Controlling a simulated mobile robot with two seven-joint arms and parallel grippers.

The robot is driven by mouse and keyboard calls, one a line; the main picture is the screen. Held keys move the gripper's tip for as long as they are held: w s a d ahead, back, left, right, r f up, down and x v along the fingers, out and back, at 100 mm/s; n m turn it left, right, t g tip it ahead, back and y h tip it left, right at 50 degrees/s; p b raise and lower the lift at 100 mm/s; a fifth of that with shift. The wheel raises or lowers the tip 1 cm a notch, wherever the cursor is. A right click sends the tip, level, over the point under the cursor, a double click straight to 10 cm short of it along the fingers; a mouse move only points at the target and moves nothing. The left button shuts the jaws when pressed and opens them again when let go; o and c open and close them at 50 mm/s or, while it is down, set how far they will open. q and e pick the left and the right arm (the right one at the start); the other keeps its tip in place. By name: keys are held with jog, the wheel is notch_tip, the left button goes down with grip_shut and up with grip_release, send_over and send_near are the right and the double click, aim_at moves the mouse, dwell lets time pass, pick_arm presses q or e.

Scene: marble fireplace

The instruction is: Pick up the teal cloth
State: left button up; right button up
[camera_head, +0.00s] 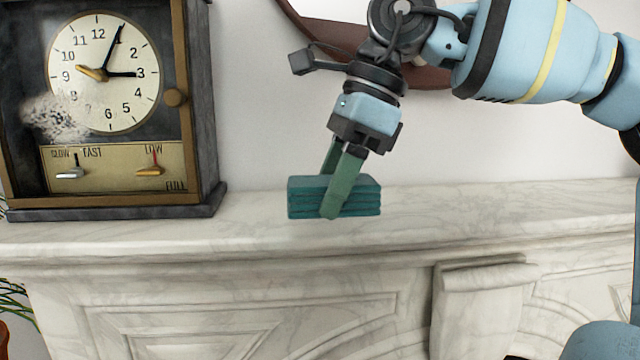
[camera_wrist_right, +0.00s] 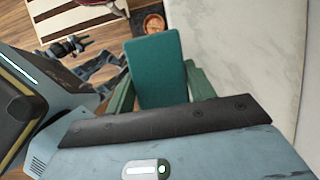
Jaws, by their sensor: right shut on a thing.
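The teal cloth (camera_head: 362,197) is a folded, layered block in the head view, in front of the marble mantel. My right gripper (camera_head: 331,206) is shut on it, with one green finger across its near face and the other mostly hidden behind it. In the right wrist view the cloth (camera_wrist_right: 157,72) sits between the two green fingers (camera_wrist_right: 160,88). Floor shows around it there and the marble lies to the right, so the cloth appears held in the air off the mantel's edge.
The white marble mantel (camera_head: 480,212) runs across the head view, with clear top on the right. A dark clock (camera_head: 105,100) stands on it at the left. A brown round frame (camera_head: 310,30) is on the wall behind my arm. A plant pot (camera_wrist_right: 153,23) is below.

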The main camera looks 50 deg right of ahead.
aim_at(355, 202)
jog(key=s+a, duration=0.1)
jog(key=s, duration=0.1)
jog(key=s+a, duration=0.2)
jog(key=s+a+b, duration=0.1)
jog(key=s+a, duration=0.1)
jog(key=s, duration=0.1)
jog(key=shift+r, duration=0.4)
